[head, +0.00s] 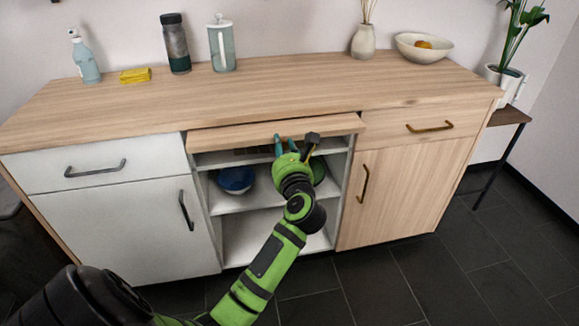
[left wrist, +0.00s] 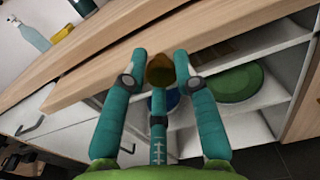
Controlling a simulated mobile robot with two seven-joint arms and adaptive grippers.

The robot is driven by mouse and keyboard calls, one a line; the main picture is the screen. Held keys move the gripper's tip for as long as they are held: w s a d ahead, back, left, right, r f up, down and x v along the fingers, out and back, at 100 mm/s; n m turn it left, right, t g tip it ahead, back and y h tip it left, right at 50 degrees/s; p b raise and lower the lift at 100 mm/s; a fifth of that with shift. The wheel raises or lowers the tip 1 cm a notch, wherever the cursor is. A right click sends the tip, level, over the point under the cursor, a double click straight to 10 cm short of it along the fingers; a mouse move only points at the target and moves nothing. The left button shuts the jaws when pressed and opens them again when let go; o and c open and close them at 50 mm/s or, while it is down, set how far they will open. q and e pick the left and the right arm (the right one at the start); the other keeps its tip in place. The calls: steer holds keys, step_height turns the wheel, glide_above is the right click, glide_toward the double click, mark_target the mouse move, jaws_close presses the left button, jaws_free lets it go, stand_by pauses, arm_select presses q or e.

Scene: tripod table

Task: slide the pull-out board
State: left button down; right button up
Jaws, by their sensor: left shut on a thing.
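The pull-out board (head: 235,133) is a light wood panel under the countertop, between the two drawers. Its front edge sticks out past the cabinet front. In the left wrist view the board (left wrist: 85,93) runs slanting across the picture. My left gripper (head: 291,145) is at the board's front edge, right of its middle, and is shut on it. In the left wrist view its teal fingers (left wrist: 161,62) stand on either side of a brown rounded spot at the board's edge, with a third finger below. The exact contact is partly hidden by the fingers. My right gripper is out of view.
Open shelves below hold a blue bowl (head: 236,180) and green dishes (head: 318,170). A white drawer (head: 95,170) is at left, a wooden drawer (head: 420,125) at right. A spray bottle (head: 86,62), a tumbler (head: 176,45) and a fruit bowl (head: 424,46) stand on the countertop.

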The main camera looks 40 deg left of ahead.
mark_target(281, 136)
arm_select(q)
steer(key=shift+r+x, duration=0.1)
steer(key=shift+x, duration=0.9)
steer(key=shift+r+x, duration=0.15)
steer(key=shift+x, duration=0.9)
steer(key=shift+w, duration=0.1)
steer(key=c, duration=1)
jaws_free()
steer(key=shift+c, duration=0.2)
steer(key=shift+o, duration=0.2)
steer(key=shift+d, duration=0.15)
steer(key=shift+f, duration=0.1)
steer(key=v, duration=1.2)
